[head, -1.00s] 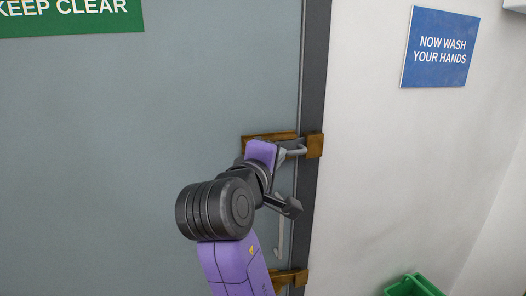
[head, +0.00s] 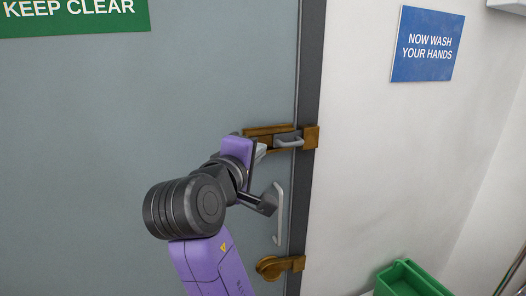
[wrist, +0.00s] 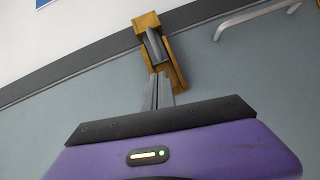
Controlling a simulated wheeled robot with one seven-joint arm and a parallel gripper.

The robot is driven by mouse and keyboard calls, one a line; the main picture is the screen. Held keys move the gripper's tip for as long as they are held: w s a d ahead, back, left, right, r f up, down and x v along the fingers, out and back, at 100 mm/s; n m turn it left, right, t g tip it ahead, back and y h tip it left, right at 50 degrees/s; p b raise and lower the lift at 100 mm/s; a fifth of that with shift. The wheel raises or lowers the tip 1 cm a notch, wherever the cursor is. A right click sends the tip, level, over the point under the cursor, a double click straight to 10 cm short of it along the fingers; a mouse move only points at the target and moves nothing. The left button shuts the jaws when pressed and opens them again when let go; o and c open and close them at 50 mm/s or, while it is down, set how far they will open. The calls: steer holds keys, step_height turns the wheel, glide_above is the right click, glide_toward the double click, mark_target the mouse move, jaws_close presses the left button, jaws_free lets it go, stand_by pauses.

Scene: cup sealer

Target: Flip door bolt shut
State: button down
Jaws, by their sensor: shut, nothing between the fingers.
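The door bolt has a brass plate (head: 262,131) on the grey door, a grey sliding part with a handle (head: 288,141), and a brass keeper (head: 311,138) on the door frame. The grey part reaches across to the keeper's edge; how deep it sits inside I cannot tell. My gripper (head: 261,150) is just left of the grey handle, apart from it. In the wrist view my shut, empty fingers (wrist: 158,91) point at the brass plate (wrist: 175,65), with the grey bolt (wrist: 154,44) beyond their tips and the keeper (wrist: 146,22) past it.
A vertical grey pull handle (head: 279,214) is on the door below the bolt. A round brass knob (head: 270,267) is lower still. A green bin (head: 408,279) stands by the white wall at lower right. A blue sign (head: 427,44) hangs on that wall.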

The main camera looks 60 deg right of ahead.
steer(key=b+v, duration=0.1)
steer(key=v, duration=0.6)
steer(key=shift+a, duration=0.15)
steer(key=shift+w, duration=0.1)
